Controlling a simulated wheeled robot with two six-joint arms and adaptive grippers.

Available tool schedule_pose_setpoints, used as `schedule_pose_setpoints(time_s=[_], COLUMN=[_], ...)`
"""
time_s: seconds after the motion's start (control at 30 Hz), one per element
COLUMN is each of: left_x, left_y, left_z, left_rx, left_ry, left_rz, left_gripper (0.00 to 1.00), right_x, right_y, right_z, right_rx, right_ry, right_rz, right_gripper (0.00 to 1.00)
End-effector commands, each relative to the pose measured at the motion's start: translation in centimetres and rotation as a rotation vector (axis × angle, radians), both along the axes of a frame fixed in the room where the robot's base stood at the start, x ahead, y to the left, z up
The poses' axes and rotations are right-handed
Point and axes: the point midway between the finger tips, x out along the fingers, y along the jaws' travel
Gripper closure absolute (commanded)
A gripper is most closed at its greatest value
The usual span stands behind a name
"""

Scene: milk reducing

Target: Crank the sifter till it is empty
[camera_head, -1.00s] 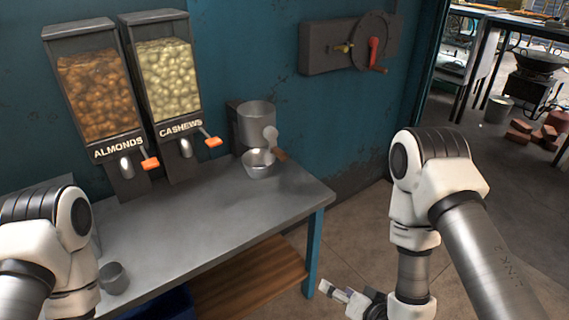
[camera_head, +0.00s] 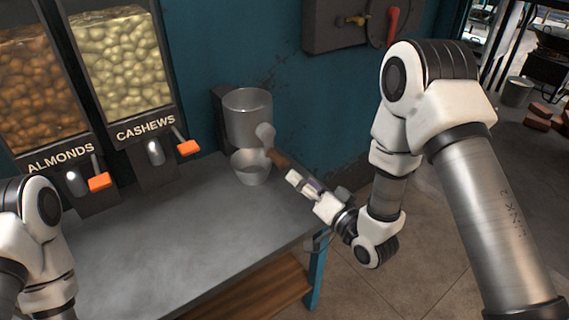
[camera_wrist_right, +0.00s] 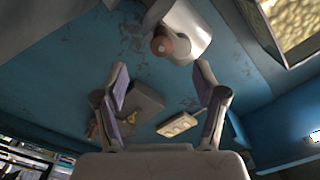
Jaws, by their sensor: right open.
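The sifter (camera_head: 247,118) is a grey metal cylinder mounted by the blue wall at the back right of the table. Its crank has a brown wooden handle (camera_head: 278,158) pointing right and down. A metal bowl (camera_head: 251,170) stands under the sifter. My right gripper (camera_head: 296,180) is open and empty, just right of and below the handle, apparently not touching it. In the right wrist view the open fingers (camera_wrist_right: 163,78) point up toward the sifter (camera_wrist_right: 189,27) and the round handle end (camera_wrist_right: 162,45). The sifter's contents are hidden. My left gripper is out of view.
Almonds (camera_head: 30,85) and cashews (camera_head: 118,65) dispensers with orange levers stand left of the sifter. The grey table (camera_head: 170,235) is clear in front. A dark wall box (camera_head: 340,25) with a red handle hangs above right.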

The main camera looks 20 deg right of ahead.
Motion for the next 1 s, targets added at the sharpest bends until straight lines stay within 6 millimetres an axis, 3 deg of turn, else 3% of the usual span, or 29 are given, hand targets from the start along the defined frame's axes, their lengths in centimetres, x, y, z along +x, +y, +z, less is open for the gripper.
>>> schedule_pose_setpoints(time_s=[0.6, 1.0], left_x=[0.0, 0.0], left_y=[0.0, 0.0], left_z=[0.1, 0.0], left_rx=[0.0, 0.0], left_ry=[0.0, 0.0], left_rz=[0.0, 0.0], left_gripper=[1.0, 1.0], right_x=[8.1, 9.1], right_y=[3.0, 3.3], right_z=[0.0, 0.0], right_rx=[0.001, 0.001], right_ry=[-0.002, 0.0], right_rz=[0.001, -0.001], right_gripper=[0.29, 0.29])
